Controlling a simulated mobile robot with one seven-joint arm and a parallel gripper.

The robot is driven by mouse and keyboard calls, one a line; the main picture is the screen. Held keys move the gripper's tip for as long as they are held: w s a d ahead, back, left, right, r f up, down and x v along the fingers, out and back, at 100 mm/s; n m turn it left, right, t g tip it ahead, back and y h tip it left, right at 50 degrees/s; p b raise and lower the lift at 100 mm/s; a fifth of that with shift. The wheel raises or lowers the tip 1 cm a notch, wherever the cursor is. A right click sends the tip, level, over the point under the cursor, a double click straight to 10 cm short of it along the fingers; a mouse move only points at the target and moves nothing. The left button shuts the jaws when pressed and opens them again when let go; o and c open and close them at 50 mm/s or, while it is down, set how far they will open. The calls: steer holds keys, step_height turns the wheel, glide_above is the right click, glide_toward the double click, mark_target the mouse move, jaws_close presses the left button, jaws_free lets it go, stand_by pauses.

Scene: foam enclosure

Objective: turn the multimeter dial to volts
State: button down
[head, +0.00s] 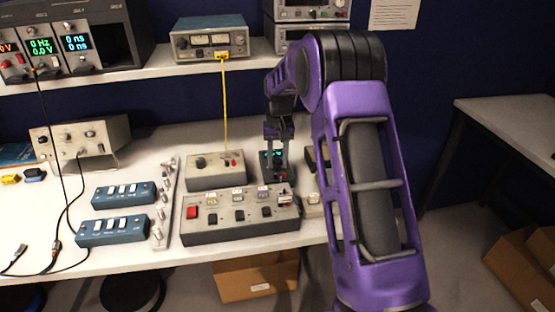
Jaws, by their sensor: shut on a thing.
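The multimeter (277,158) is a small dark unit with a lit green display, standing on the bench behind the right end of a grey switch box. My gripper (276,165) reaches down over it from above, with its fingers at the front of the unit. The fingers are shut on what seems to be the dial. The dial itself and its pointer are hidden by the fingers, so its setting cannot be read.
The grey switch box (240,230) stands close in front, and a beige box (216,171) is close on the left. Blue switch strips (124,193) lie further left. A yellow cable (225,110) hangs from the shelf instrument (209,45). Cardboard boxes (257,283) are on the floor.

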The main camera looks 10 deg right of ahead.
mark_target(279, 163)
stand_by(0.3)
steer(key=c, duration=0.5)
jaws_free()
steer(key=shift+c, duration=0.2)
steer(key=shift+r, duration=0.1)
step_height(279, 163, up, 17)
steer(key=p, duration=0.1)
steer(key=shift+d+r, duration=0.15)
steer(key=shift+d, duration=0.1)
